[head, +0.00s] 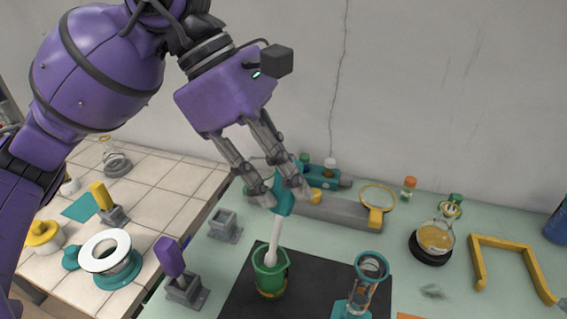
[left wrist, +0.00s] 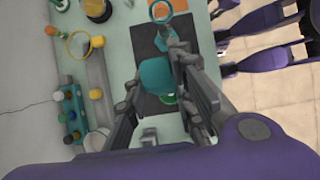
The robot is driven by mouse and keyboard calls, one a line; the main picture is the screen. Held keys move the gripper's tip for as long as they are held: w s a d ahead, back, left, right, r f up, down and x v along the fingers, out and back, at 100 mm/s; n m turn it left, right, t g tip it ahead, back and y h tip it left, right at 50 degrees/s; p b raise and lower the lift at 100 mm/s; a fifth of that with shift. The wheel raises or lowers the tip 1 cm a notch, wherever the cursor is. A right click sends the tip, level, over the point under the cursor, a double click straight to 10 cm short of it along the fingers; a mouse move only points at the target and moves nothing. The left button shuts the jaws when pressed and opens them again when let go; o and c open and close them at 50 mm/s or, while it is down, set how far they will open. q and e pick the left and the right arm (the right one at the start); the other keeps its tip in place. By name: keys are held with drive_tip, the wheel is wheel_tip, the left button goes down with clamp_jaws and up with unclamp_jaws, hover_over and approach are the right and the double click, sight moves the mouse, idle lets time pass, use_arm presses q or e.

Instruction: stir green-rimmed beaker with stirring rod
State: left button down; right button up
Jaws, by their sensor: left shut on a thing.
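My left gripper (head: 283,193) is shut on the teal handle of the stirring rod (head: 275,238). The teal handle (left wrist: 157,76) also shows between the fingers in the left wrist view. The white shaft hangs down, slightly tilted, and its lower end is at the mouth of the green-rimmed beaker (head: 270,283). The tip appears to be inside the rim; how deep it reaches is hard to tell. The beaker stands upright on a dark mat (head: 318,282). In the left wrist view the handle and fingers mostly hide the beaker. My right gripper is not seen.
A teal-rimmed glass cylinder (head: 367,285) stands close right of the beaker. A purple-handled item in a grey holder (head: 185,290) and an empty grey holder (head: 225,226) are to the left. A flask (head: 435,238) and a yellow frame (head: 510,252) stand farther right.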

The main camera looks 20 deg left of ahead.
sight(282, 211)
use_arm(q)
drive_tip(key=shift+f+b, duration=0.8)
drive_tip(key=shift+f, duration=0.75)
drive_tip(key=shift+f+b, duration=0.4)
drive_tip(key=shift+f, duration=0.25)
drive_tip(key=shift+f+b, duration=0.55)
drive_tip(key=shift+f, duration=0.6)
